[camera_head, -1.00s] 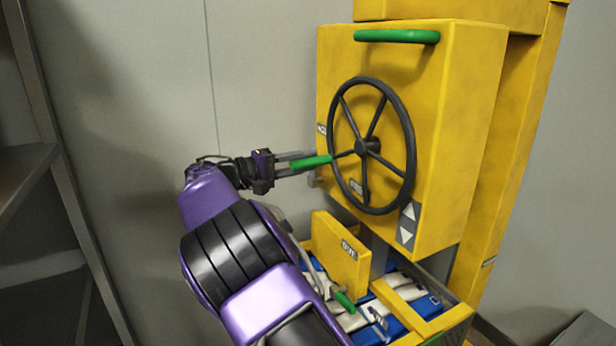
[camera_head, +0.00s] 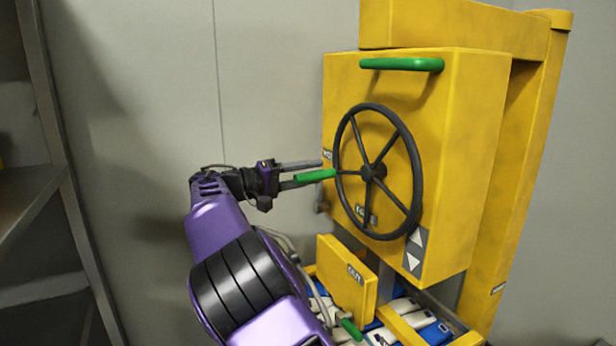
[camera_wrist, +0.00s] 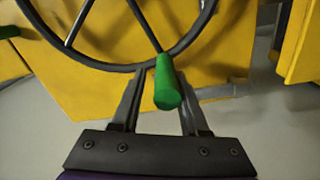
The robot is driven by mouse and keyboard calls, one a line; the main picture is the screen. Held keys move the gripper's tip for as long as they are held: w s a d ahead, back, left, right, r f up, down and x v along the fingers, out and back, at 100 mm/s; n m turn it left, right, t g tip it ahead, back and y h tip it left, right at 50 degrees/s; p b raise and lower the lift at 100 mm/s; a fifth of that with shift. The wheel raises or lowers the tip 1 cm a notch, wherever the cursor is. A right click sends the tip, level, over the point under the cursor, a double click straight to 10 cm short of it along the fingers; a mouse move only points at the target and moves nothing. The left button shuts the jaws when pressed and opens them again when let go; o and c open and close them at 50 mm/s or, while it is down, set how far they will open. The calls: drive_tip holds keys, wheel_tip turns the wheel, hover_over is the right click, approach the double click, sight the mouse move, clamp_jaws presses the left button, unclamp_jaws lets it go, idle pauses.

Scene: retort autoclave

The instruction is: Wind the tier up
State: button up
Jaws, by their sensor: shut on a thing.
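The black handwheel (camera_head: 414,185) with spokes is mounted on the side of a yellow box (camera_head: 460,150). A green knob (camera_head: 315,175) sticks out from its left rim. My gripper (camera_head: 318,171) is shut on the green knob. The wrist view shows the knob (camera_wrist: 167,88) between the two grey fingers, with the wheel rim (camera_wrist: 110,66) just beyond. A tier of white and blue packs (camera_head: 430,333) shows partly below the box, inside a yellow frame (camera_head: 405,325); my arm and the picture edge hide the rest.
A green bar handle (camera_head: 402,64) is on the box's upper face. A plate with up and down arrows (camera_head: 414,251) sits below the wheel. A yellow block marked OUT (camera_head: 345,277) stands under it, with a green grip (camera_head: 351,328) nearby. Grey shelving (camera_head: 35,200) is at left.

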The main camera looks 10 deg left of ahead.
drive_tip(key=shift+o, duration=1.1)
drive_tip(key=shift+s+d+r, duration=0.2)
drive_tip(key=shift+d+r, duration=0.05)
drive_tip(key=shift+r, duration=0.15)
drive_tip(key=shift+o, duration=0.5)
drive_tip(key=shift+f, duration=0.2)
drive_tip(key=shift+a+f, duration=0.1)
drive_tip(key=p+v, duration=0.2)
drive_tip(key=v, duration=1.5)
drive_tip(key=shift+p, duration=0.4)
drive_tip(key=shift+s+a, duration=0.1)
drive_tip(key=shift+a, duration=0.05)
